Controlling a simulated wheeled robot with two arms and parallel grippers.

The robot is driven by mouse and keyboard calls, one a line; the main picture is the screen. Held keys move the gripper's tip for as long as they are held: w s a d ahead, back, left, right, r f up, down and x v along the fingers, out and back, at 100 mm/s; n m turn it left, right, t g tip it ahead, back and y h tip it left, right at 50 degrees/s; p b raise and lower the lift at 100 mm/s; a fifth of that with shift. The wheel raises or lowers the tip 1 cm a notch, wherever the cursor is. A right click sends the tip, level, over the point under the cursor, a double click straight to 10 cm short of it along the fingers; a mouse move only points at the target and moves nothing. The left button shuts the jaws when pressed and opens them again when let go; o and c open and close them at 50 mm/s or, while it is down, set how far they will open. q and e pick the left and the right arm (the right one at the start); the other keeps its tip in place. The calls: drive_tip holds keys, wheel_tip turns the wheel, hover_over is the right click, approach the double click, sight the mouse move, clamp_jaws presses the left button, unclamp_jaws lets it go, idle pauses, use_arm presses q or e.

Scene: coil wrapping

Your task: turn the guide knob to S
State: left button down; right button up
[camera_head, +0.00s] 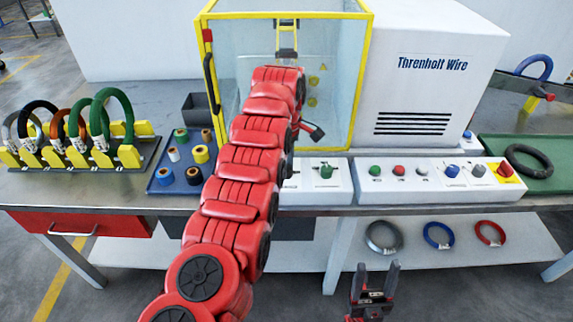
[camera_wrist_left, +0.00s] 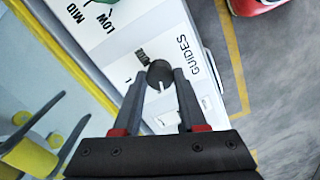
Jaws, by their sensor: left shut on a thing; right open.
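In the left wrist view the guide knob (camera_wrist_left: 160,70) is a dark round knob on a white panel, beside the word GUIDES. My left gripper (camera_wrist_left: 161,78) is shut on it, one finger on each side. A short white mark shows on the knob. The small labels around it are partly covered or too small to read, so I cannot tell its setting. In the head view my red left arm hides this knob and most of the left gripper. My right gripper (camera_head: 374,282) is open and empty, low in front of the bench.
A green knob (camera_head: 326,171) sits right of the arm, on the white panel. A button panel (camera_head: 436,182) stands further right. A yellow-framed glass cabinet (camera_head: 363,80) rises behind. A blue tray of spools (camera_head: 160,186) and a coil rack (camera_head: 85,160) are left.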

idle(0.5)
use_arm(q)
drive_tip(key=shift+c, duration=2.3)
unclamp_jaws()
drive_tip(key=shift+r, duration=0.1)
drive_tip(key=shift+r, duration=0.3)
wheel_tip(320, 180, up, 5)
drive_tip(key=shift+a+f+p, duration=0.1)
drive_tip(key=shift+p, duration=0.8)
wheel_tip(320, 180, up, 12)
drive_tip(key=p, duration=1.1)
drive_tip(key=shift+f, duration=0.1)
